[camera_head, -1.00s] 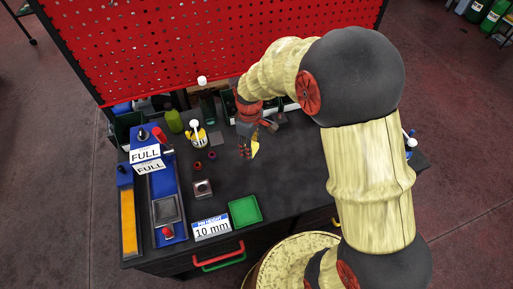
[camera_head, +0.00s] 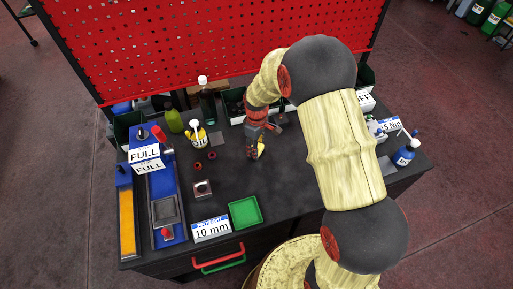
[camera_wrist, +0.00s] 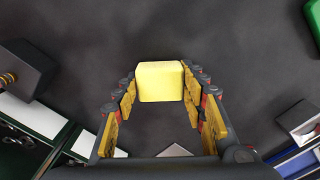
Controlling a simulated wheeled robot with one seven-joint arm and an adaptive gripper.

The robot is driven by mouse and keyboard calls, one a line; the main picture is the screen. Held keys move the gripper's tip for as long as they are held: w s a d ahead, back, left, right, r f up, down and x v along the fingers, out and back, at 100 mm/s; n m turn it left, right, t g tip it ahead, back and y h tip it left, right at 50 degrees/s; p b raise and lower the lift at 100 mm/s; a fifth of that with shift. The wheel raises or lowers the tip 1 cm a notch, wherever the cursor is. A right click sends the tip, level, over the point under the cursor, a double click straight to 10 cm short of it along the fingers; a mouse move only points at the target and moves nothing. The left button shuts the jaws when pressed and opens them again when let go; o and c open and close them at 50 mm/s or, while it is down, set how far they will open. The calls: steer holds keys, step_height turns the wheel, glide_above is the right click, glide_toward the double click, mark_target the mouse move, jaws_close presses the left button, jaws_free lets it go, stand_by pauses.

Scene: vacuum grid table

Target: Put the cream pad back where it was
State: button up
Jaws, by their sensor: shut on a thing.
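The cream pad (camera_wrist: 160,80) is a pale yellow block with rounded corners. In the wrist view it sits between the fingertips of my gripper (camera_wrist: 160,92), which is shut on it. The jaws stay apart by the pad's width. In the head view my gripper (camera_head: 256,151) points down over the middle of the dark table (camera_head: 300,185), with a pale yellow patch at its tip. I cannot tell whether the pad touches the table. No mark for the pad's earlier place can be made out.
A green tray (camera_head: 245,211) and a "10 mm" sign (camera_head: 211,229) are near the front. Left of my gripper are a small square block (camera_head: 202,188), red rings (camera_head: 211,155) and a yellow oil bottle (camera_head: 198,134). Bins and a red pegboard (camera_head: 220,50) stand behind. A blue bottle (camera_head: 405,153) is at right.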

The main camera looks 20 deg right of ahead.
steer(key=o, duration=0.6)
steer(key=shift+f, duration=0.15)
steer(key=o, duration=0.5)
step_height(320, 180, up, 20)
steer(key=s+m+t+p, duration=0.1)
steer(key=s+m+p, duration=0.1)
steer(key=s, duration=0.1)
steer(key=s+r+m+t, duration=0.2)
steer(key=s+r, duration=0.5)
steer(key=s, duration=0.4)
steer(key=s+r+m+t, duration=0.2)
steer(key=s+r+m, duration=0.3)
steer(key=s+r, duration=0.3)
steer(key=s, duration=0.4)
steer(key=shift+s+t, duration=0.3)
